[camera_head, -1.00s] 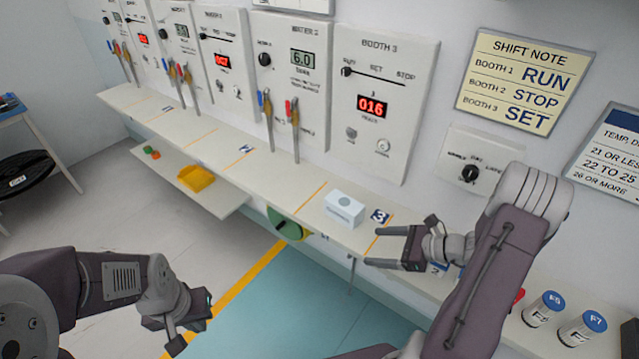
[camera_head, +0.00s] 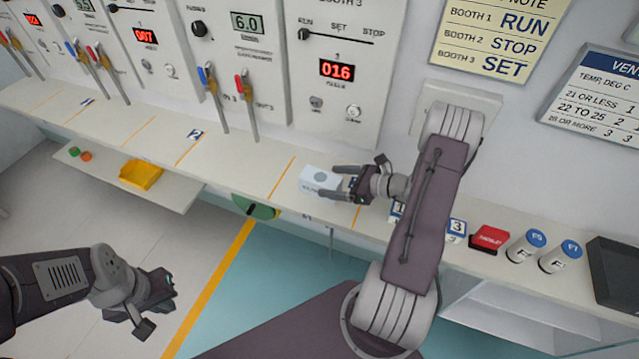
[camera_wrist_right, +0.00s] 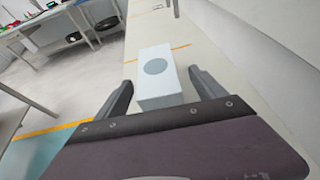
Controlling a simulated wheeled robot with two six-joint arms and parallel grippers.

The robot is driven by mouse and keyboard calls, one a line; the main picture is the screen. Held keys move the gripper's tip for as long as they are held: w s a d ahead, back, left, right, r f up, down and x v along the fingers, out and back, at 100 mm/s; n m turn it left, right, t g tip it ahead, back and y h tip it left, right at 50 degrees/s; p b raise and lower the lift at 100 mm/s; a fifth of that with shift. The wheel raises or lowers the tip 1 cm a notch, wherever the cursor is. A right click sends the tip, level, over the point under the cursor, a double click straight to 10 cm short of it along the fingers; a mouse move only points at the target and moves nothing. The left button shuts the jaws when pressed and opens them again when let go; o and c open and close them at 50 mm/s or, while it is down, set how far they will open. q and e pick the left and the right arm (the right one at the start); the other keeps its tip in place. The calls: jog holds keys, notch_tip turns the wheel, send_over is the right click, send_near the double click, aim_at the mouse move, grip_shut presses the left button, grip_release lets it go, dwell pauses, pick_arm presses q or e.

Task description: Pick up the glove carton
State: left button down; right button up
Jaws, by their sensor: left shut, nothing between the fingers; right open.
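The glove carton, a small white box with a grey disc on top (camera_head: 318,178), sits on the narrow shelf under the booth 3 panel. In the right wrist view the carton (camera_wrist_right: 157,75) stands ahead, its near end between the two open fingers with gaps on both sides. My right gripper (camera_head: 328,183) is open at the carton's right end; the fingers partly cover the carton in the head view. My left gripper (camera_head: 150,312) is shut and empty, over the floor at lower left, far from the carton.
The shelf (camera_head: 240,165) runs along the wall below the booth panels. Right of my right arm stand a red box (camera_head: 489,239), two blue-capped canisters (camera_head: 526,246) and a dark tray (camera_head: 612,275). A lower shelf at left holds a yellow bin (camera_head: 141,174).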

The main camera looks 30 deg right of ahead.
aim_at(322, 177)
jog(key=x, duration=0.5)
jog(key=shift+a+p, duration=0.15)
jog(key=shift+p, duration=0.15)
jog(key=shift+s, duration=0.15)
jog(key=c, duration=1.6)
jog(key=shift+c, duration=0.2)
jog(key=shift+r, duration=0.1)
jog(key=r, duration=0.4)
jog(key=shift+d+r, duration=0.2)
jog(key=shift+d, duration=0.15)
jog(key=s+d+r, duration=0.5)
jog(key=d+r, duration=0.1)
jog(key=d, duration=0.3)
jog(key=shift+d+r, duration=0.2)
jog(key=shift+d, duration=0.2)
